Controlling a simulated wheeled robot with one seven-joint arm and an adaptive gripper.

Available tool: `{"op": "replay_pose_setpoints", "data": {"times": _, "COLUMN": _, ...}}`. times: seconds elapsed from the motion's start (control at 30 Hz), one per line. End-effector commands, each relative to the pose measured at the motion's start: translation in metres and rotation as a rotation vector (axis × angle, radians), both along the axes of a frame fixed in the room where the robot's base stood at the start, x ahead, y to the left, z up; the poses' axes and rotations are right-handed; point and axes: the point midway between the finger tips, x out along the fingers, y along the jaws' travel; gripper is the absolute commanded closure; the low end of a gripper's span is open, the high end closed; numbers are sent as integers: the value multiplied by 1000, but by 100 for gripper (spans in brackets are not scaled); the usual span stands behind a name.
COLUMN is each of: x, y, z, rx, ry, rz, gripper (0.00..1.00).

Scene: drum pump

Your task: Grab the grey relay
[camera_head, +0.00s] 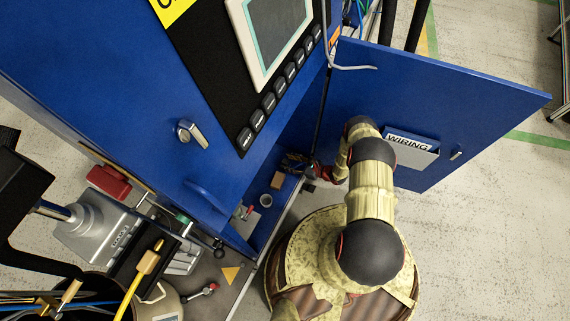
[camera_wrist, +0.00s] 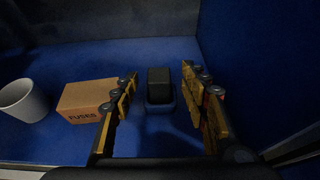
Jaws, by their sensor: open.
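A dark grey block, which looks like the relay (camera_wrist: 159,77), stands upright in a blue holder (camera_wrist: 160,107) on the blue cabinet floor in the wrist view. My gripper (camera_wrist: 160,72) is open, with one yellow-and-black finger on each side of the relay in the picture. Gaps show between the fingers and the relay. I cannot tell whether the fingertips reach as far as it in depth. In the head view my gripper (camera_head: 308,169) is inside the lower cabinet opening, small and dark, and the relay cannot be made out there.
A cardboard box marked FUSES (camera_wrist: 88,100) stands close left of my left finger. A white cup (camera_wrist: 22,101) is farther left. Blue cabinet walls rise behind and at right. In the head view the open blue door (camera_head: 440,100) stands right of my arm.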

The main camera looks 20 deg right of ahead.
Motion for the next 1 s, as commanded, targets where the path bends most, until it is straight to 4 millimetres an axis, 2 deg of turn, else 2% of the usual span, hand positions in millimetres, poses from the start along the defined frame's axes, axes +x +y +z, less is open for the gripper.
{"op": "replay_pose_setpoints", "data": {"times": 0.03, "x": 4, "y": 7, "z": -6, "rx": 1, "ry": 1, "rz": 5, "gripper": 55}}
{"op": "replay_pose_setpoints", "data": {"times": 0.17, "x": 13, "y": 15, "z": -10, "rx": 0, "ry": 0, "rz": 3, "gripper": 55}}
{"op": "replay_pose_setpoints", "data": {"times": 0.47, "x": 16, "y": 17, "z": -10, "rx": 0, "ry": 0, "rz": 0, "gripper": 55}}
{"op": "replay_pose_setpoints", "data": {"times": 1.0, "x": 16, "y": 17, "z": -10, "rx": 0, "ry": 1, "rz": 1, "gripper": 86}}
